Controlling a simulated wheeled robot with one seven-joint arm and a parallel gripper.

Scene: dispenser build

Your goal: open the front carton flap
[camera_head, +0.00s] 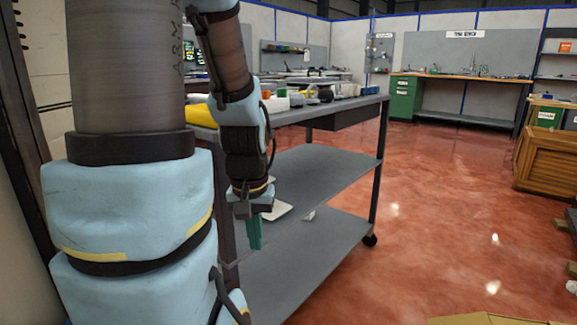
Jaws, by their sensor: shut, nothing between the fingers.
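My gripper (254,240) hangs pointing down in front of the grey cart, left of the picture's middle. Its green fingers are together and hold nothing. A tan, cardboard-like edge (478,320) shows at the bottom right, cut off by the frame. It may be part of the carton, but too little shows to tell which flap it is or how it stands. My gripper is well to the left of this edge and apart from it. No other part of a carton is clearly in view.
A grey wheeled cart (345,240) has several items on top and a white flat thing (278,210) on a shelf. A wooden crate (550,165) stands at the right. The red floor (440,200) between is clear. A green-drawered bench (405,97) stands behind.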

